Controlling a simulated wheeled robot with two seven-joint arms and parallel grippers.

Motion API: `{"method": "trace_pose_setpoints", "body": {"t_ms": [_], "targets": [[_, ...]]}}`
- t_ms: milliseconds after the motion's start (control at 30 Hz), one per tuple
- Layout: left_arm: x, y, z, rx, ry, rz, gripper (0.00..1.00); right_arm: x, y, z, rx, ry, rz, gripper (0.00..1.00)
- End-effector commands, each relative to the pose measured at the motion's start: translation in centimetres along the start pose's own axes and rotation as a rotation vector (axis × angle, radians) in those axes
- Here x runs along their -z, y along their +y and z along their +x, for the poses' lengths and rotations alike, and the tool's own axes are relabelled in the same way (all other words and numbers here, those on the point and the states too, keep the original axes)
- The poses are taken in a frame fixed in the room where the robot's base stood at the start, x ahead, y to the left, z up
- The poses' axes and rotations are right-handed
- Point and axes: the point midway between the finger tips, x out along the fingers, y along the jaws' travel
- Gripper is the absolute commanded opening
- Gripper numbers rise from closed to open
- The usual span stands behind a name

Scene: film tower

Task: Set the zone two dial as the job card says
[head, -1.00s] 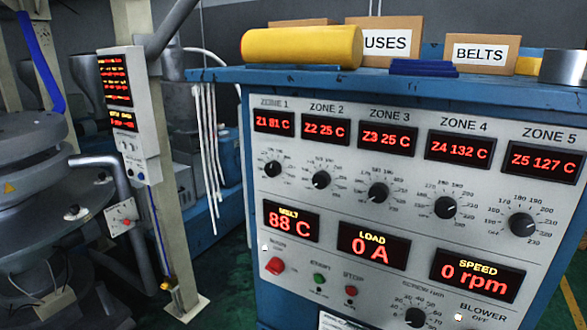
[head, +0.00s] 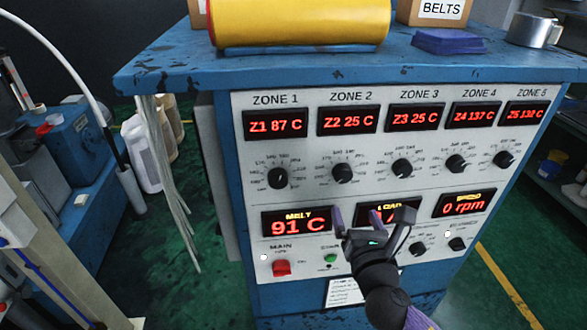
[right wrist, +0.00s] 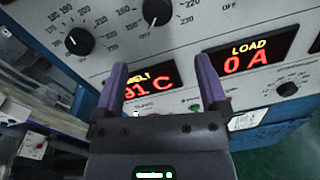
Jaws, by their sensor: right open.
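The zone two dial (head: 342,172) is a black round knob with a pale mark, under the red display (head: 347,121) reading "Z2 25 C". It also seems to show at the top of the right wrist view (right wrist: 157,11). My right gripper (head: 372,219) is open and empty, in front of the panel below the dial, between the melt and load displays. In the right wrist view its purple fingers (right wrist: 162,78) stand apart over the melt display. A white printed card (head: 345,291) is low on the panel; its text is too small to read. My left gripper is not in view.
The zone one dial (head: 278,177) and zone three dial (head: 402,168) flank the zone two dial. A red main switch (head: 281,268) and green button (head: 330,258) sit below. A yellow roll (head: 300,22) lies on the cabinet top (head: 165,72).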

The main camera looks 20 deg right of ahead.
Motion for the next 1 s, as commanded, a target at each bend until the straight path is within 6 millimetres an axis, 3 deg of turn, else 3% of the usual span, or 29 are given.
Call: {"method": "trace_pose_setpoints", "body": {"t_ms": [167, 500, 667, 900, 1000], "targets": [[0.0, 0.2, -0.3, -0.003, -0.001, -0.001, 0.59, -1.2, 0.3, 1.2, -0.006, -0.029, -0.036, 0.93], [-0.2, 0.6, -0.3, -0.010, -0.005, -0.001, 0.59, -1.1, 0.4, 8.6, -0.006, -0.025, -0.031, 0.93], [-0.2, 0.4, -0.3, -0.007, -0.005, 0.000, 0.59, -1.1, 0.4, 9.8, -0.007, -0.022, -0.030, 0.93], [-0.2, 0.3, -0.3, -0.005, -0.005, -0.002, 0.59, -1.1, 0.4, 9.9, -0.008, -0.022, -0.030, 0.93], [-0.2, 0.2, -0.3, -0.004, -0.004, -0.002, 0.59, -1.1, 0.4, 9.9, -0.007, -0.022, -0.030, 0.72]]}}
